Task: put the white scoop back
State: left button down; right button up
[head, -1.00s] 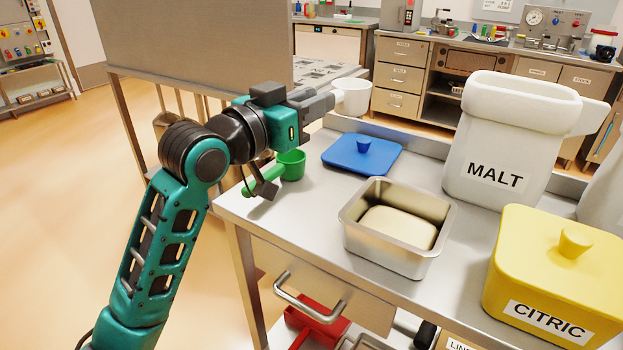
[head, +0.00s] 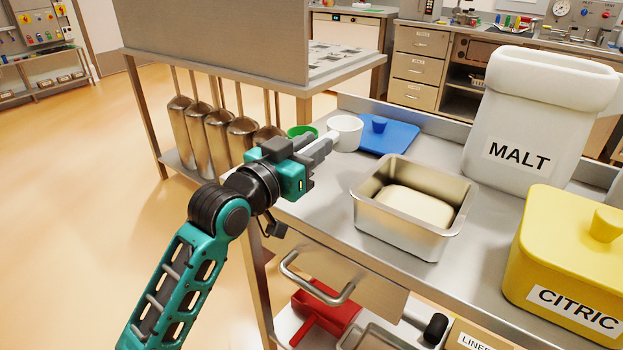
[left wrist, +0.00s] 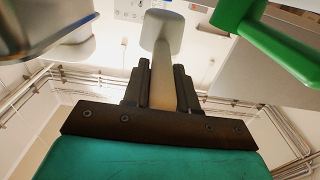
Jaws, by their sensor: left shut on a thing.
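The white scoop (head: 346,132) is a round cup on a straight handle. My left gripper (head: 322,150) is shut on its handle, and the cup points away from my arm. In the head view the scoop appears over the far left part of the steel table (head: 320,212), just left of the blue lid (head: 390,138); I cannot tell whether it touches the table. In the left wrist view the cup (left wrist: 162,30) sticks out beyond the fingers (left wrist: 161,88), which flank the handle. My right gripper is not in view.
A green scoop (head: 302,131) is partly hidden behind my left gripper. An open steel tub (head: 395,232) with pale contents stands mid-table. The white MALT container (head: 525,125) and yellow CITRIC container (head: 560,255) are at right. A red scoop (head: 326,310) lies on the lower shelf.

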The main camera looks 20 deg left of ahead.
pick_arm(q)
notch_tip(320, 180, down, 4)
jog(key=shift+f+b, duration=0.1)
jog(key=shift+b, duration=0.6)
jog(key=shift+f, duration=0.25)
jog(key=shift+f, duration=0.15)
jog(key=c, duration=0.9)
grip_release()
jog(key=shift+s, duration=0.2)
jog(key=p+v, duration=0.1)
jog(key=v, duration=1)
jog(key=shift+s+a, duration=0.15)
jog(key=shift+s, duration=0.15)
